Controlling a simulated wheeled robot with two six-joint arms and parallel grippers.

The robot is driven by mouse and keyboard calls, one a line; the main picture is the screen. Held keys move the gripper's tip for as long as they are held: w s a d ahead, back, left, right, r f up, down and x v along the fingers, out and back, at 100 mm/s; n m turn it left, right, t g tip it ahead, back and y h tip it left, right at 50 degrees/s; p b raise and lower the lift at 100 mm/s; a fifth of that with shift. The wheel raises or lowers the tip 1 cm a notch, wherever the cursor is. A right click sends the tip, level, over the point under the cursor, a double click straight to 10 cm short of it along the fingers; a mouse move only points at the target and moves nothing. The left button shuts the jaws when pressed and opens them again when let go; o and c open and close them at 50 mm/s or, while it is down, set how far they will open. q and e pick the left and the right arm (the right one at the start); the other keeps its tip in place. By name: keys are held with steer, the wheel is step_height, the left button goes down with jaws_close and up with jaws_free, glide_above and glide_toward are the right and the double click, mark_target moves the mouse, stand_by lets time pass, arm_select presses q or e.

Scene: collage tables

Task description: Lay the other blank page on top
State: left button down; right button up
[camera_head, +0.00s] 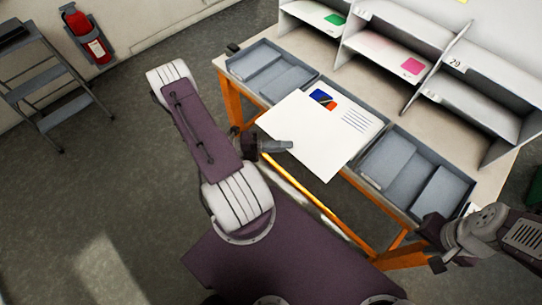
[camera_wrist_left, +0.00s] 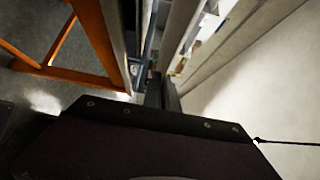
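A large blank white page (camera_head: 310,150) slants over the table's front edge and hangs out past it. My left gripper (camera_head: 282,146) is at its left edge, with the fingers close together on that edge. In the left wrist view the fingers (camera_wrist_left: 162,92) are close together, with a broad pale surface to their right. Above the blank page, a sheet with an orange and blue picture (camera_head: 322,98) and printed lines (camera_head: 355,120) shows; its lower part cannot be told from the white page. My right gripper (camera_head: 432,240) is at the lower right, away from the pages; its fingers are unclear.
Grey trays flank the pages, one on the left (camera_head: 236,66) and one on the right (camera_head: 468,187). White shelves (camera_head: 385,50) with a green card (camera_head: 334,20) and a pink card (camera_head: 412,66) stand behind. The table has orange legs (camera_head: 232,100). A step ladder (camera_head: 45,85) stands far left.

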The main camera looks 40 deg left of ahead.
mark_target(309, 124)
arm_select(q)
steer(key=w+b, duration=0.1)
steer(key=w, duration=0.3)
steer(key=w+b, duration=0.1)
steer(key=w, duration=0.2)
steer(key=w+d+b, duration=0.1)
steer(key=w, duration=0.3)
steer(key=shift+w+f, duration=0.15)
steer(key=shift+w, duration=0.2)
step_height(309, 124, down, 3)
steer(key=shift+s+r+b, duration=0.1)
steer(key=shift+b, duration=0.8)
steer(key=shift+f+b, duration=0.3)
steer(key=shift+f, duration=0.35)
steer(key=c, duration=1.6)
jaws_free()
steer(key=v, duration=0.9)
steer(key=shift+r, duration=0.1)
